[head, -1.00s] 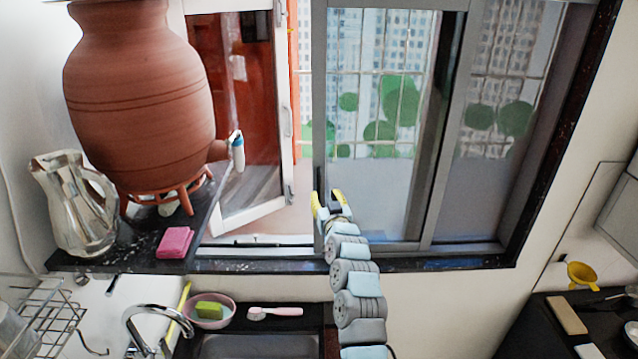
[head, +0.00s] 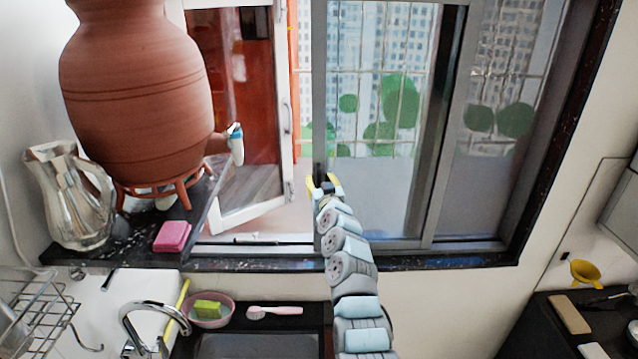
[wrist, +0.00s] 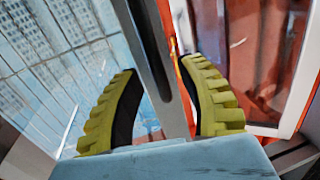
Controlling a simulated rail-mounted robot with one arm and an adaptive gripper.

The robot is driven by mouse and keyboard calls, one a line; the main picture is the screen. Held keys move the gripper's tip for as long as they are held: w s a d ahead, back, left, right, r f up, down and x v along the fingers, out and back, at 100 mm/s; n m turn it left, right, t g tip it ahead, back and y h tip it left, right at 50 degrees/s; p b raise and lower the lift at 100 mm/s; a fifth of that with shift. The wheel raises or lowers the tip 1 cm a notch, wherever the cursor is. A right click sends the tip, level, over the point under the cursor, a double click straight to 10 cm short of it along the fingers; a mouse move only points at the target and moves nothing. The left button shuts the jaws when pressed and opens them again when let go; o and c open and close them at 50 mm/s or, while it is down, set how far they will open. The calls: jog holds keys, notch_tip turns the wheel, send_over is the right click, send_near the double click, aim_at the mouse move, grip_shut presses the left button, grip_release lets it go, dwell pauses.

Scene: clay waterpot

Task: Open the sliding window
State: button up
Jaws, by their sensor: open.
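The sliding window (head: 385,190) has grey metal frames and clear glass, with bars and buildings behind it. The upright grey stile (head: 319,90) at the left edge of its near pane also shows in the wrist view (wrist: 150,50). My gripper (head: 323,184) is at the lower part of this stile. In the wrist view its two yellow ribbed fingers (wrist: 165,80) are apart, one on each side of the stile. I cannot tell whether either finger touches it. The gap left of the stile is open to the outside.
A clay waterpot (head: 135,100) on a stand, a metal jug (head: 68,200) and a pink sponge (head: 172,236) occupy the ledge at left. A hinged red-paned window (head: 240,110) stands ajar. The sink and tap (head: 150,318) lie below.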

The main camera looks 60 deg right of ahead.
jog(key=shift+w+d+f, duration=0.1)
jog(key=shift+w+d, duration=0.2)
grip_shut()
